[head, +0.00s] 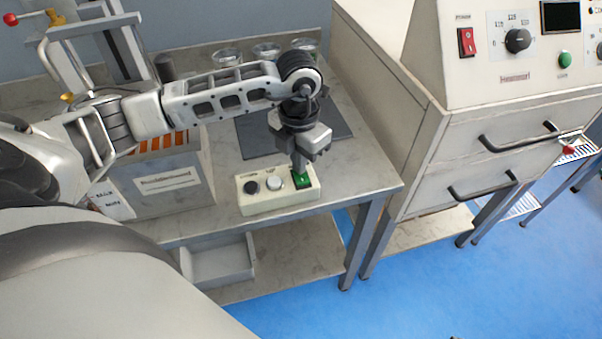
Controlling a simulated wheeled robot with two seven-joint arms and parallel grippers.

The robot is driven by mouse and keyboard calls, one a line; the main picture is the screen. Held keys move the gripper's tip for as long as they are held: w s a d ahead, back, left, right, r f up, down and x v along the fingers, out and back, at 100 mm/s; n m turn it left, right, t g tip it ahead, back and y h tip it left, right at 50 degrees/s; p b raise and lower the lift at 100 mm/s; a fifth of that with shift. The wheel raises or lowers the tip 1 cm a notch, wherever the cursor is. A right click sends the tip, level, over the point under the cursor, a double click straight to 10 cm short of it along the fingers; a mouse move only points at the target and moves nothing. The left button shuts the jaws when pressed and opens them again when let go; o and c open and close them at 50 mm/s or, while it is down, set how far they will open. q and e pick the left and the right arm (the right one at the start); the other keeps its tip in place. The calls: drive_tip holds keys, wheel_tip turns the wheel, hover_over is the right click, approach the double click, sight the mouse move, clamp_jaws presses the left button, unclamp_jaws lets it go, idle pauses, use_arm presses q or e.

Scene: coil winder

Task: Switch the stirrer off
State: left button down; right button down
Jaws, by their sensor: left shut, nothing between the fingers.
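A cream control box (258,203) sits near the front edge of the grey bench. It bears a black knob (251,187), a white round button (274,182) and a green switch (303,182) at its right end. Its small labels are too blurred to read surely. My left gripper (299,169) is shut and empty, pointing down at the green switch. Its tips are at or just above the switch and hide part of it; I cannot tell if they touch. I cannot surely pick out the stirrer itself. My right gripper is not in view.
A labelled grey box (172,190) with orange slots stands left of the control box. A dark mat (335,135) and glass dishes (266,50) lie behind. A cream cabinet (420,165) with a red switch (466,41) and drawer handles stands right of the bench.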

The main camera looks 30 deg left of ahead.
use_arm(q)
wheel_tip(320, 180, up, 7)
drive_tip(key=p, duration=0.4)
drive_tip(key=shift+p, duration=0.4)
drive_tip(key=shift+f, duration=0.15)
